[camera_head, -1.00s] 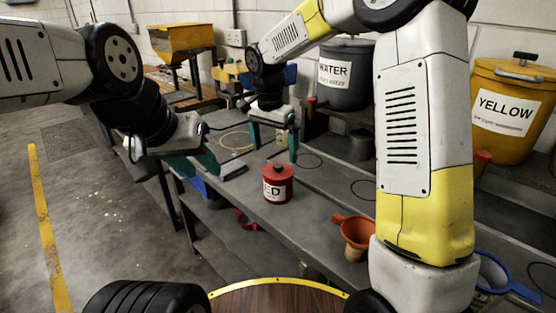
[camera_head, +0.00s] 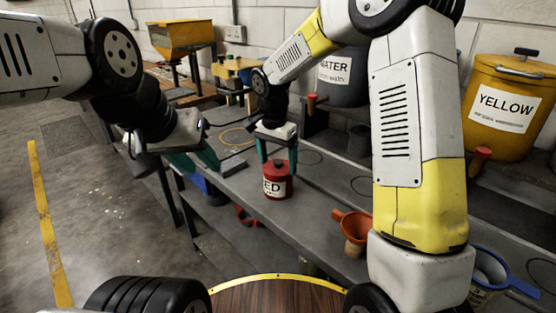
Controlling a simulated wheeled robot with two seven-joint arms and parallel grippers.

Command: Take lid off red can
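The red can (camera_head: 277,187) with a white label stands upright on the grey bench. Its red lid (camera_head: 278,168) with a dark knob is on top. My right gripper (camera_head: 278,162) points down over the can, its two green fingers spread on either side of the lid's knob. Whether the fingers touch the lid cannot be seen. My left gripper (camera_head: 215,163) is over the left edge of the bench, apart from the can. Its fingers are seen from the side and its opening is unclear.
An orange funnel (camera_head: 352,224) stands on the bench front right of the can. A dark WATER bin (camera_head: 345,75) and a YELLOW bin (camera_head: 507,105) stand behind.

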